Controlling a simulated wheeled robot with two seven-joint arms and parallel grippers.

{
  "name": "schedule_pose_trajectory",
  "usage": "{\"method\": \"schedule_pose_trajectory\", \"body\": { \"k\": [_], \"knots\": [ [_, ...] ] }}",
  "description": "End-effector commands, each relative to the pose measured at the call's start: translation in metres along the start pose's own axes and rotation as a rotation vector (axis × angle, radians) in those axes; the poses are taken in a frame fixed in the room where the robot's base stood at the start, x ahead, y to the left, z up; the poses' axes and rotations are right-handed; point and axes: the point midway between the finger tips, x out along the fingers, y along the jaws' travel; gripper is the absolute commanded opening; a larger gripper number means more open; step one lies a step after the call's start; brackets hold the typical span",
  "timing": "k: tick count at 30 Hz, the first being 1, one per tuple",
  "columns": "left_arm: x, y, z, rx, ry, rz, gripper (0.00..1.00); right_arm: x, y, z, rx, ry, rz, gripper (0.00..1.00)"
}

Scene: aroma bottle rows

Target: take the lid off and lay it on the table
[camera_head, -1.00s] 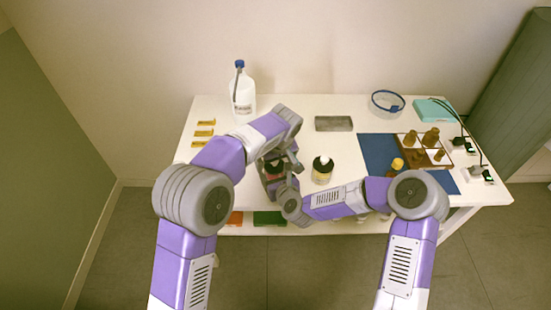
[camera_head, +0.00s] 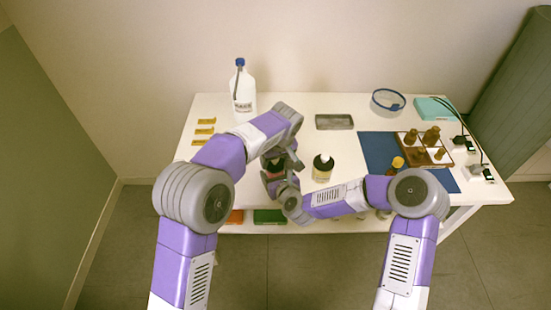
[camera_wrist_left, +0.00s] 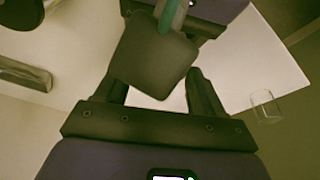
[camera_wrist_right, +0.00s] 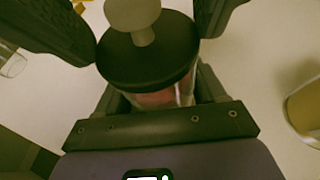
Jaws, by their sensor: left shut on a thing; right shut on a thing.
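A small clear jar (camera_wrist_right: 165,97) with pinkish contents stands between the fingers of my right gripper (camera_wrist_right: 160,95) in the right wrist view. A round black lid (camera_wrist_right: 148,58) with a pale knob sits on top of it. My left gripper (camera_head: 276,162) is at the lid from above; its dark fingers flank the lid in the right wrist view. It is shut on the lid. In the left wrist view a dark blocky shape with a teal strip fills the space between its fingers, and I cannot tell its parts. In the head view my arms hide most of the jar.
A dark-capped bottle (camera_head: 322,168) stands just right of the grippers. A white jug (camera_head: 242,88), grey tray (camera_head: 334,122) and glass bowl (camera_head: 387,101) are at the back. A blue mat (camera_head: 378,150) with a compartment box (camera_head: 437,157) lies right.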

Motion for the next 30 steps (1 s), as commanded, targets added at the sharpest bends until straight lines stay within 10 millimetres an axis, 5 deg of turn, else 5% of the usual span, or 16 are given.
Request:
{"method": "schedule_pose_trajectory", "body": {
  "k": [30],
  "knots": [
    [-0.021, 0.000, -0.006, 0.000, 0.000, 0.000, 0.32, 0.000, 0.000, 0.001, 0.000, -0.001, 0.000, 0.15]
  ]
}}
